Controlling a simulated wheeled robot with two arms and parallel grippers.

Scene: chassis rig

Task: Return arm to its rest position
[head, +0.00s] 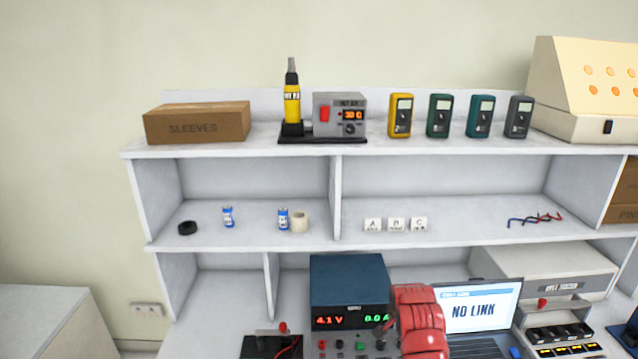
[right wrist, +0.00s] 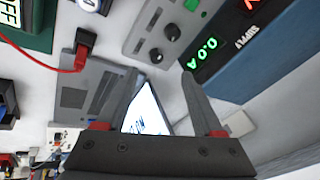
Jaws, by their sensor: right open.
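My right gripper (right wrist: 160,82) shows in the right wrist view with its two dark fingers spread apart and nothing between them. Beyond the fingers are part of the lit laptop screen and a grey panel with knobs. In the head view, a red padded part of my own arm (head: 418,320) rises at the bottom, between the power supply and the laptop. The gripper itself does not show in the head view. My left gripper is in neither view.
The blue power supply (head: 350,292) reads 4.1 V and stands beside the arm; it is close on the right in the wrist view (right wrist: 235,62). The laptop (head: 473,312) shows NO LINK. A red plug with a cable (right wrist: 82,55) is at left. Shelves (head: 250,150) stand behind.

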